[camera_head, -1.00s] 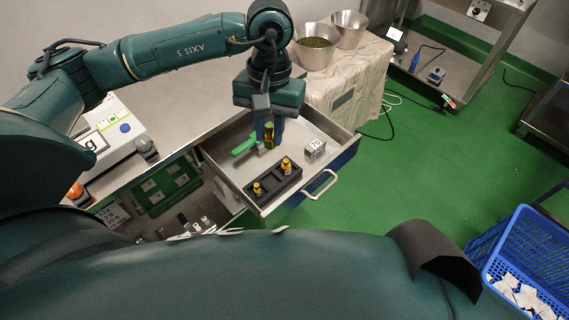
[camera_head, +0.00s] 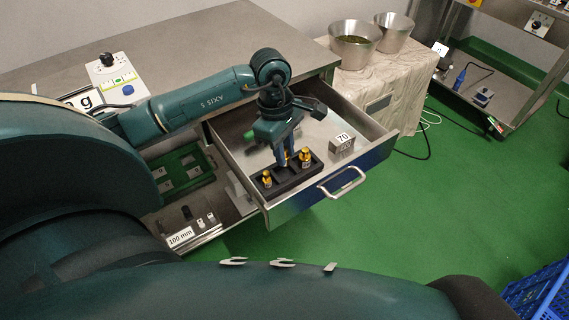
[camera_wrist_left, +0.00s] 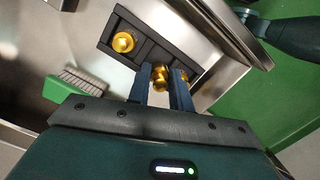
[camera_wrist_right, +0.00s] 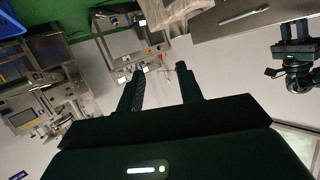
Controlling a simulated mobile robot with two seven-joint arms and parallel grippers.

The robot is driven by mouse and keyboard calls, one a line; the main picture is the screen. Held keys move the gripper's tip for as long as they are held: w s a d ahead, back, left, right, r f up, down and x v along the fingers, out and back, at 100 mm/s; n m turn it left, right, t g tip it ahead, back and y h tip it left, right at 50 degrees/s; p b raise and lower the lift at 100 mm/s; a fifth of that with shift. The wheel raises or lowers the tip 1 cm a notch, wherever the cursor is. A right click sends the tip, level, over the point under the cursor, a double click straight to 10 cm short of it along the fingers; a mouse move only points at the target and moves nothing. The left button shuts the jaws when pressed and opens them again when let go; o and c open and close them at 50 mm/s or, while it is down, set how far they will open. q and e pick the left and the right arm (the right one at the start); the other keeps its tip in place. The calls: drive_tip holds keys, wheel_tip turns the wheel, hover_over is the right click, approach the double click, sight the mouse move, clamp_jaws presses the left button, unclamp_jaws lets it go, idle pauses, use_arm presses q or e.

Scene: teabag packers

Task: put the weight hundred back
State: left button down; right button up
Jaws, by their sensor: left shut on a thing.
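My left gripper (camera_head: 285,158) points down over the black slotted holder (camera_head: 287,181) in the open drawer. It is shut on a brass weight (camera_wrist_left: 160,78), which shows between the fingers in the left wrist view. I cannot tell whether this weight touches the holder. One brass weight (camera_head: 267,178) stands in the holder's left slot and another (camera_head: 305,156) in its right slot.
The drawer (camera_head: 285,212) also holds a metal block marked 70 (camera_head: 341,143) and a green brush (camera_wrist_left: 62,88). Metal bowls (camera_head: 355,48) stand on a covered table behind. A blue crate (camera_head: 540,298) is at lower right.

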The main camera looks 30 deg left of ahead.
use_arm(q)
drive_tip(key=shift+f, duration=2.15)
drive_tip(key=shift+f, duration=0.1)
